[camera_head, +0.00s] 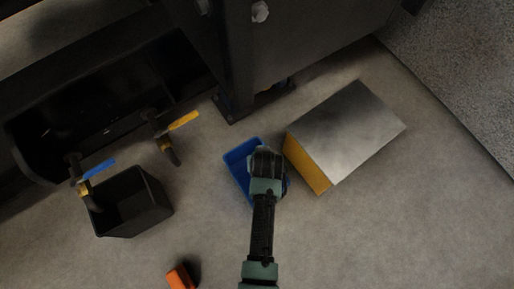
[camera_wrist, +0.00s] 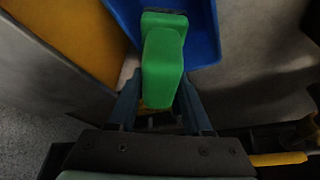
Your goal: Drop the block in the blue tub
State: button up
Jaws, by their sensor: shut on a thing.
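The green block (camera_wrist: 163,55) is between the fingers of my gripper (camera_wrist: 160,88) in the wrist view, and the gripper is shut on it. The blue tub (camera_wrist: 204,35) is behind the block in that view, and the block overlaps part of it. In the head view the blue tub (camera_head: 236,163) sits on the floor near the middle. My gripper (camera_head: 267,163) is over the tub's right part there and hides much of it. The block cannot be made out in the head view. The height of the block above the tub is hard to tell.
A box with a metal top and yellow side (camera_head: 345,122) stands close to the right of the tub. A black bin (camera_head: 150,208) stands at the left, near valves with blue (camera_head: 99,169) and yellow (camera_head: 184,120) handles. An orange object (camera_head: 180,278) lies on the floor below.

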jog(key=shift+w+f, duration=0.3)
jog(key=shift+f, duration=0.1)
notch_tip(320, 180, down, 6)
jog(key=b, duration=0.6)
jog(key=shift+r, duration=0.2)
jog(key=o, duration=1.3)
jog(key=shift+s, duration=0.1)
jog(key=p+v, duration=0.9)
jog(key=v, duration=0.4)
jog(key=shift+s, duration=0.1)
